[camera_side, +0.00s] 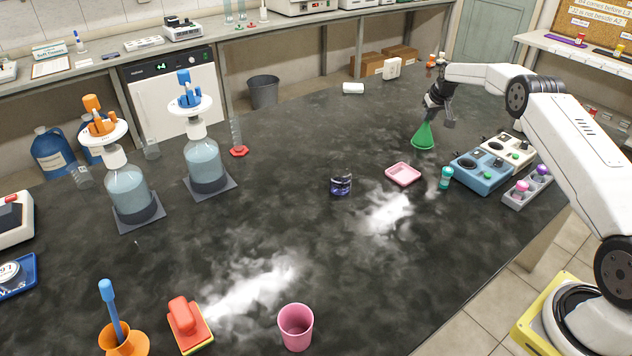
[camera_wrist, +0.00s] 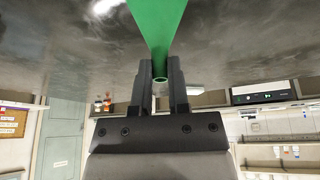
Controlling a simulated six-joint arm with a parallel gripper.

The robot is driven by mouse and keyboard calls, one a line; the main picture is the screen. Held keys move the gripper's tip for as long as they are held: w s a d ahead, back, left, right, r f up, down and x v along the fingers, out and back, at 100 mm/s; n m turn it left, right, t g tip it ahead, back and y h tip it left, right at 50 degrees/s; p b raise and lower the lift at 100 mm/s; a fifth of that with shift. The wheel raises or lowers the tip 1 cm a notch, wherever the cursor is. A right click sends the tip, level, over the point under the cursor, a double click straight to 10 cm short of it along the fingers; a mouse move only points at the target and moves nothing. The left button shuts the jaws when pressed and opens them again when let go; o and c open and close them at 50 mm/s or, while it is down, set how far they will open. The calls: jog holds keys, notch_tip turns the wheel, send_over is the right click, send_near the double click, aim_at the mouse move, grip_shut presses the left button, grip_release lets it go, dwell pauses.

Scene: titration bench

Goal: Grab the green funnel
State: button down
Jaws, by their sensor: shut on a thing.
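The green funnel (camera_side: 423,137) is at the back right of the bench, wide mouth down and narrow stem up. My gripper (camera_side: 436,102) is at the top of the funnel, with its fingers around the stem. In the wrist view the green funnel (camera_wrist: 157,28) runs down to its stem end between the two dark fingers of my gripper (camera_wrist: 160,82), which are shut on it. The funnel's rim looks to be at or just above the bench top; I cannot tell which.
A pink tray (camera_side: 403,174), a teal-capped vial (camera_side: 446,178) and a blue stirrer box (camera_side: 481,171) stand near the funnel. A dark patterned cup (camera_side: 341,185) is farther left. Two large bottles (camera_side: 128,190) (camera_side: 204,162) stand at the left.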

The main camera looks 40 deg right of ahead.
aim_at(427, 132)
dwell(0.3)
jog(key=shift+r, duration=1.55)
jog(key=s+a+r, duration=0.6)
jog(key=s+r, duration=0.3)
jog(key=s, duration=0.3)
jog(key=shift+s+a+r, duration=0.2)
jog(key=shift+a+r, duration=0.05)
jog(key=shift+r, duration=0.15)
jog(key=shift+a, duration=0.15)
